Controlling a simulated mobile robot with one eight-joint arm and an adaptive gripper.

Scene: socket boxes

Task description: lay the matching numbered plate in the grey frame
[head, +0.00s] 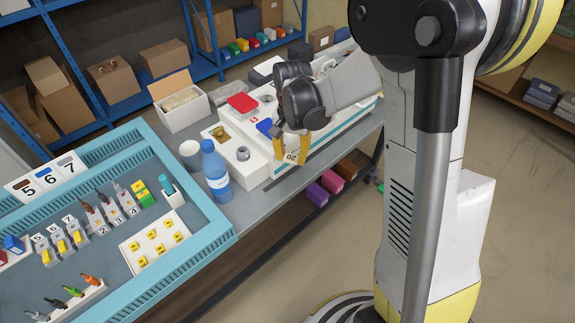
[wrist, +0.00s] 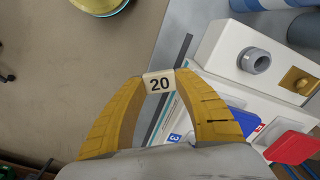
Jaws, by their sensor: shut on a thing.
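My gripper (head: 291,146) is shut on a small pale plate with the number 20, held between its two yellow fingertips. The plate (wrist: 159,83) faces the camera in the wrist view, and it also shows in the head view (head: 291,157). The gripper is at the front side of the white socket box (head: 258,165), above the table's front edge. In the wrist view the white socket box (wrist: 222,50) is to the right of the plate, and I cannot tell whether they touch. I cannot make out the grey frame in either view.
A teal-rimmed tray (head: 205,257) fills the table's left.

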